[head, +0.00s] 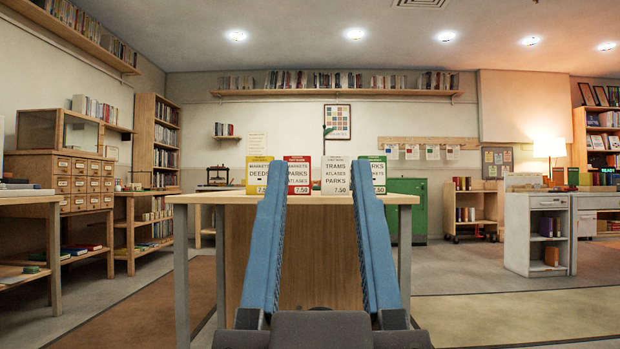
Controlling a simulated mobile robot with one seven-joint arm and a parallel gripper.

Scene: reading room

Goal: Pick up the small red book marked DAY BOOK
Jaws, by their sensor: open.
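No book with a readable DAY BOOK mark shows in the head view. A red upright block or booklet (299,176) stands on the table (405,199) ahead; its lettering seems to read MARKETS, PARKS and 7.50. Small red items also show on the lower left shelf (93,247) and on the right-hand desk (558,176), too small to read. My gripper (308,170) points forward with its two blue fingers wide apart and nothing between them. The fingers overlap the table in the picture and partly cover the upright items there.
Yellow (257,173), white (336,176) and green (378,173) upright items stand beside the red one. A drawer cabinet (85,184) stands left, a white shelf unit (519,235) right. A green cabinet (417,205) is behind the table. Open floor (500,318) lies front right.

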